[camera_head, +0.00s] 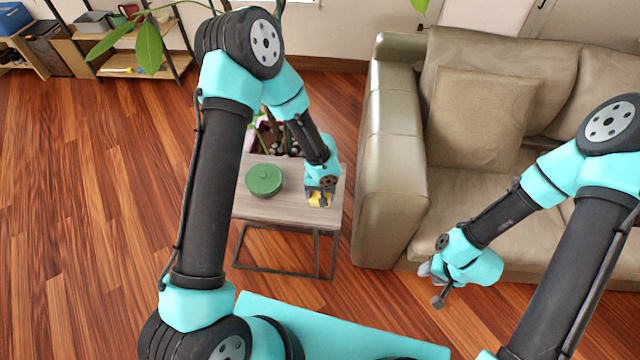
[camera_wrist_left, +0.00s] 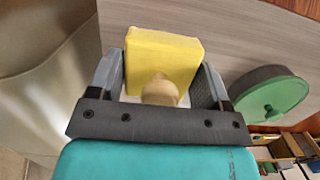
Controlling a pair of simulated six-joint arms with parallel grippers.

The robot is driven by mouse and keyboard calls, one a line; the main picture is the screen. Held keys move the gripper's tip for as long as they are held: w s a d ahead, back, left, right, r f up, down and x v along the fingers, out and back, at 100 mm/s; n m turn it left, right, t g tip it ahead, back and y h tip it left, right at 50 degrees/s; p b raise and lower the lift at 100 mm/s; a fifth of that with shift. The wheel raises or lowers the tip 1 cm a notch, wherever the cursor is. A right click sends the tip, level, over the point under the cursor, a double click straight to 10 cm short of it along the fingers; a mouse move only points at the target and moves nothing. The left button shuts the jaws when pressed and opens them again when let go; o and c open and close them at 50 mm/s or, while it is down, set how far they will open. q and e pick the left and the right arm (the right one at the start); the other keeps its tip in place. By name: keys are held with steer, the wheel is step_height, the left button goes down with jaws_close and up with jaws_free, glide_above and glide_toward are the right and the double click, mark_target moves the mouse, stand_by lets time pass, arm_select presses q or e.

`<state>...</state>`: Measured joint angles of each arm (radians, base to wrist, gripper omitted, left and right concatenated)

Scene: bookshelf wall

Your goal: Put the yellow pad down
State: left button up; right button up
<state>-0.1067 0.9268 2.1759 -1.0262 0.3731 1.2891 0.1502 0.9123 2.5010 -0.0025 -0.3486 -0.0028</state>
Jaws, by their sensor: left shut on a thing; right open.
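The yellow pad (camera_head: 318,201) is at the right part of the small grey table (camera_head: 283,208). In the left wrist view the yellow pad (camera_wrist_left: 160,62) is a block with a pale rounded knob on the near side. My left gripper (camera_head: 320,195) is shut on it, and its fingers (camera_wrist_left: 160,90) stand on both sides of the knob. I cannot tell whether the pad touches the tabletop. My right gripper (camera_head: 432,285) is open and empty, low in front of the sofa.
A green round lidded pot (camera_head: 264,180) stands on the table, left of the pad; it also shows in the left wrist view (camera_wrist_left: 270,98). A beige sofa (camera_head: 390,190) is close to the right of the table. Wooden floor (camera_head: 90,220) is clear at the left.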

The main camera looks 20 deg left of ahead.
arm_select(q)
steer(key=w, duration=0.2)
steer(key=w+a, duration=0.1)
steer(key=w, duration=0.2)
steer(key=shift+w+a+f, duration=0.3)
steer(key=shift+w+a, duration=0.05)
steer(key=shift+w, duration=0.35)
steer(key=shift+f, duration=1.75)
steer(key=shift+a+f, duration=0.1)
steer(key=o, duration=0.9)
step_height(320, 180, up, 12)
steer(key=w, duration=0.1)
steer(key=shift+w, duration=0.2)
